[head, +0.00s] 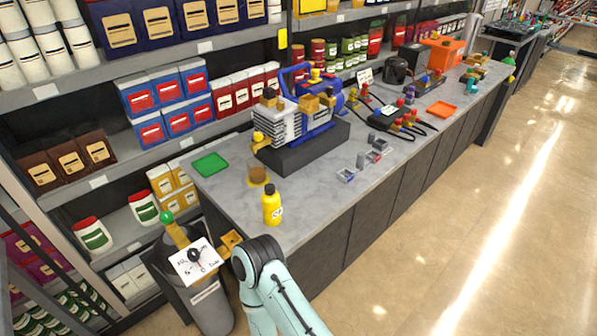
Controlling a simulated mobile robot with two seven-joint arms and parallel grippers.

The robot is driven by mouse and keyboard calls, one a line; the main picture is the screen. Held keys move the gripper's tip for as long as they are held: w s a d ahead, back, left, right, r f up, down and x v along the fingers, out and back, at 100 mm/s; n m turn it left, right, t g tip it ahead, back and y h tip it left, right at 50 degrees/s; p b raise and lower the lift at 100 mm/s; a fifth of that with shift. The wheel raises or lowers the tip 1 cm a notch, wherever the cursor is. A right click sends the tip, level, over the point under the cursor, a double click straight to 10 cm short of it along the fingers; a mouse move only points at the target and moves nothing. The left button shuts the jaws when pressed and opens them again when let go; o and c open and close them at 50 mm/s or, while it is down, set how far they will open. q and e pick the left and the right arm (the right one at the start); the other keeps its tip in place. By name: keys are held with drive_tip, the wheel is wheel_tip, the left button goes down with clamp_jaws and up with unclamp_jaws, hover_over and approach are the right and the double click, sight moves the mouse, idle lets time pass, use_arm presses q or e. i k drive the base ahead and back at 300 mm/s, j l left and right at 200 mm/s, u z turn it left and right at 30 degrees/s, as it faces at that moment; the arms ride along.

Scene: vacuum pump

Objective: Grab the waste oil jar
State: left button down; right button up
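A small clear jar (257,173) with amber-brown contents stands upright near the left end of the grey workbench top; I take it to be the waste oil jar. One mint-green and black arm of mine rises from the bottom edge, left of the bench front. I cannot tell which arm it is. Neither gripper shows, and nothing touches the jar.
A blue and grey vacuum pump (300,115) stands on a dark block behind the jar. A green tray (210,164) lies to the left. A grey cylinder (207,305) with a gauge card stands by the bench end. Small metal parts (361,160) lie to the right.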

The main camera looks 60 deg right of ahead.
sight(256, 165)
drive_tip(key=z, duration=1.65)
